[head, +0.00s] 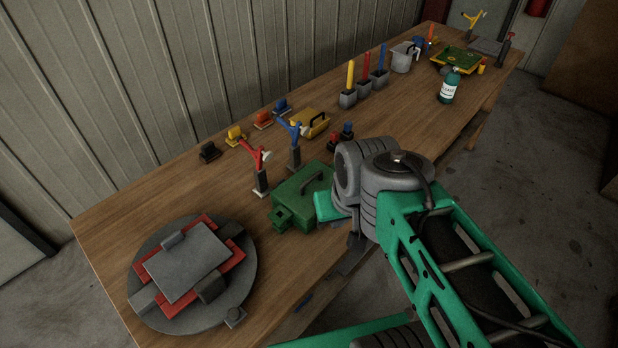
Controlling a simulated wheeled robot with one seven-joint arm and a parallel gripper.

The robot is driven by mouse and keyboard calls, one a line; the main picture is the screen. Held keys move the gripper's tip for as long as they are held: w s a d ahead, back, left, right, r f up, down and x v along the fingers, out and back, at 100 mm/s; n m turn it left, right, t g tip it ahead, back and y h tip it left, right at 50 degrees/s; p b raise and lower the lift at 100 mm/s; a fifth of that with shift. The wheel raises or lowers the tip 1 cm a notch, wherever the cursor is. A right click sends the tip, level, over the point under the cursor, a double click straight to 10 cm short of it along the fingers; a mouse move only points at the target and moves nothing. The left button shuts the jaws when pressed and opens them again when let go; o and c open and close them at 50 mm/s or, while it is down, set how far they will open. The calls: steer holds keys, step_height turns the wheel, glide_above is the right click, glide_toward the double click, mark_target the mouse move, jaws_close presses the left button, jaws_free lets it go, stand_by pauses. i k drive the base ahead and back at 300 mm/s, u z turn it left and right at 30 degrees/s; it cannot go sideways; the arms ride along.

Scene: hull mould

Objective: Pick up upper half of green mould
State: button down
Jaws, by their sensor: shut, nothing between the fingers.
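The green mould (295,205) is a dark green block on the wooden table, left of my arm. Its upper half (309,178) carries a dark handle on top, and a square lug sticks out at its front left. I cannot clearly see the seam between the halves. My gripper (349,267) is shut and empty, pointing down just right of and nearer than the mould, by the table's front edge. It appears apart from the mould. My wrist covers the mould's right end, and the fingertips are small and dark.
A round grey turntable (140,275) with a red and grey mould (187,262) stands at the near left. Red (258,170) and blue (295,145) upright tools stand close behind the green mould. A yellow mould (310,122) and several small coloured blocks lie behind. A teal bottle (448,87) stands far right.

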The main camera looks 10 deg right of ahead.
mark_target(295, 195)
steer(key=u, duration=2.9)
steer(key=k, duration=0.6)
steer(key=z, duration=1.25)
